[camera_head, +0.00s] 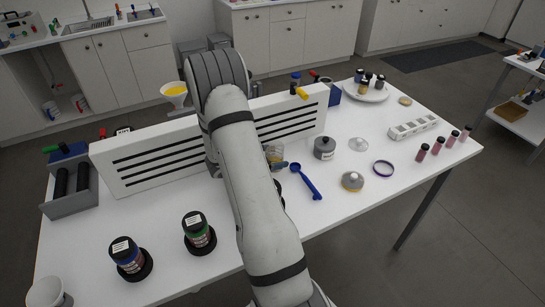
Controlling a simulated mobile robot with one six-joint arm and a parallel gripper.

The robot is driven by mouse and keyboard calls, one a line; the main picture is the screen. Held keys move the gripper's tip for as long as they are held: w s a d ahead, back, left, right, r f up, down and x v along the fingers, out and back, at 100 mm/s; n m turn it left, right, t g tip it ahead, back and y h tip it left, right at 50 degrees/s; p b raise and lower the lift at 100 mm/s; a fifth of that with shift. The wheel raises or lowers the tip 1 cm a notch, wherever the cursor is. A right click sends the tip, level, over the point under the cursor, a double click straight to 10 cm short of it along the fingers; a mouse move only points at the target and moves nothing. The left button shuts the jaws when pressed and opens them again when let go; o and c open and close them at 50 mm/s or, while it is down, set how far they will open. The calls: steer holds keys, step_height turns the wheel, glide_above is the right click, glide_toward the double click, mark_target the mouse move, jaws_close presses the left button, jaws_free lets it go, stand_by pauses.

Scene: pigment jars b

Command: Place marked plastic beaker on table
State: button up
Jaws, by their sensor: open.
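A small clear beaker (275,150) with a yellowish tint stands on the white table (345,215), just right of my forearm. My arm hides part of it, and any markings are too small to read. My gripper (281,165) is mostly hidden behind my forearm; only what looks like a dark fingertip shows, at the beaker's near side. The jaws are open. I cannot tell whether they touch the beaker or surround it. A white cup (47,291) stands at the table's near left corner.
A white slotted panel (150,160) spans the table behind my arm. Two dark jars (128,255) (197,230) stand front left. The right front is clear.

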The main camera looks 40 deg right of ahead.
steer(key=shift+d, duration=0.2)
steer(key=c, duration=1.2)
